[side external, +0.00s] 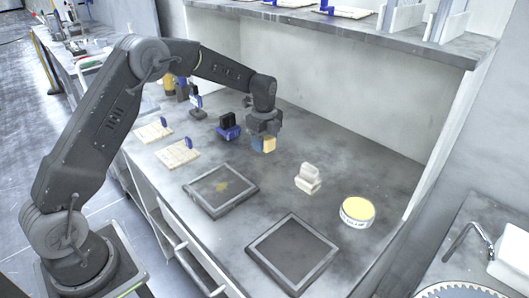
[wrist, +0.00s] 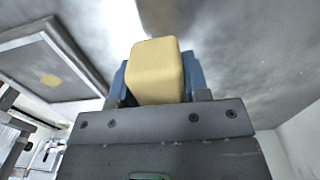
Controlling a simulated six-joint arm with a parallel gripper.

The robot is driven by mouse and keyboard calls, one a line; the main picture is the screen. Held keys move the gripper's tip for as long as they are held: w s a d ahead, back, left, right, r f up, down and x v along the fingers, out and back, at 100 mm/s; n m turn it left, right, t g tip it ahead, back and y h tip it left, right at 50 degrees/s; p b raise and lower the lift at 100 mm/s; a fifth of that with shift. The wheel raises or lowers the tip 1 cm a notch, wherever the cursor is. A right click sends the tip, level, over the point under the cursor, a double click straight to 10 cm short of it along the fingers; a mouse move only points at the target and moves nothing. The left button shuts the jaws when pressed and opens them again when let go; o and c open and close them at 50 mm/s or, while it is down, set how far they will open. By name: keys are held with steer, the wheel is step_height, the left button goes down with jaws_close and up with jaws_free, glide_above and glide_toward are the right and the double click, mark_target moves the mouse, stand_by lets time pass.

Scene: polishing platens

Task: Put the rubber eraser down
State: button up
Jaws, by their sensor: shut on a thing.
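My gripper (side external: 262,140) is shut on a pale yellow block, the rubber eraser (side external: 269,145). In the side external view it hangs beneath my wrist near the middle of the grey worktop. I cannot tell for sure whether its underside touches the worktop. In the wrist view the eraser (wrist: 157,70) sticks out between the blue-grey fingers (wrist: 160,85), which partly hide its sides.
Two dark framed platens (side external: 221,189) (side external: 293,252) lie in front; the left one bears a yellowish patch. A white block (side external: 308,179) and a round yellow-topped tin (side external: 357,211) stand to the right. Blue-and-black tools (side external: 228,128) and pale boards (side external: 177,153) are to the left.

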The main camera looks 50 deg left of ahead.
mark_target(265, 158)
steer(key=shift+f, duration=2)
steer(key=shift+f, duration=0.1)
steer(key=o, duration=1)
steer(key=shift+f, duration=0.1)
steer(key=shift+c, duration=0.2)
